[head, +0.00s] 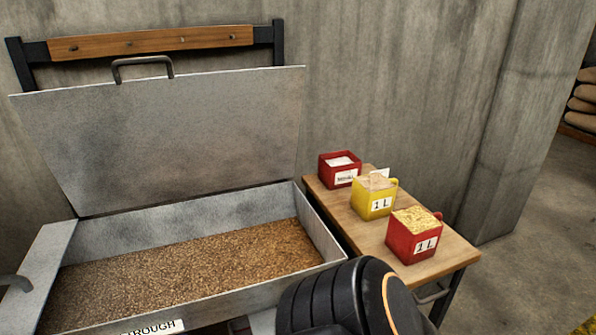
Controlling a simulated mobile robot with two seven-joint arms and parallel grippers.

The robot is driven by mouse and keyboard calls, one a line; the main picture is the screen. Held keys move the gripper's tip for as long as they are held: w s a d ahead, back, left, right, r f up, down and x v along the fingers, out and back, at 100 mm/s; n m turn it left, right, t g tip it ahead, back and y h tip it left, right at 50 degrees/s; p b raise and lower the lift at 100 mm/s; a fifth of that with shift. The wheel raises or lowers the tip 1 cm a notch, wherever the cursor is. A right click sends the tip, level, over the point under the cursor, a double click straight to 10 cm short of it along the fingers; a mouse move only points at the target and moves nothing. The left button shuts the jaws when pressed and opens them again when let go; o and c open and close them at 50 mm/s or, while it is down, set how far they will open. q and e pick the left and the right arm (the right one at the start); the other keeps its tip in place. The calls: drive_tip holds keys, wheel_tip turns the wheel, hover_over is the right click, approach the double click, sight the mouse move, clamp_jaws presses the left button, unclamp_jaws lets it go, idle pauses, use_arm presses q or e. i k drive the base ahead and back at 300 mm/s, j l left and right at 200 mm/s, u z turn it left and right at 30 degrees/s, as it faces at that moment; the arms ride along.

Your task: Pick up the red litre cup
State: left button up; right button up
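The red litre cup (402,242) stands upright on the near end of a small wooden table, right of centre in the head view. Its front label reads "1 L", it is filled with pale yellow flakes or grain, and its handle shows at the right. A yellow cup (360,205), also labelled "1 L", stands behind it to the left. A smaller red box (326,173) with a white label stands farther back. Neither of my grippers is in view. Nothing is seen holding the red litre cup.
A metal trough (165,218) of brown grain stands left of the wooden table (440,262), its lid (170,140) raised against the concrete wall. A rounded black part with an orange ring covers the bottom centre. Open floor lies right of the table; sacks (585,105) are stacked far right.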

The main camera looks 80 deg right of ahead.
sight(412, 236)
drive_tip(key=z, duration=3.3)
drive_tip(key=u, duration=1.7)
drive_tip(key=z, duration=1.55)
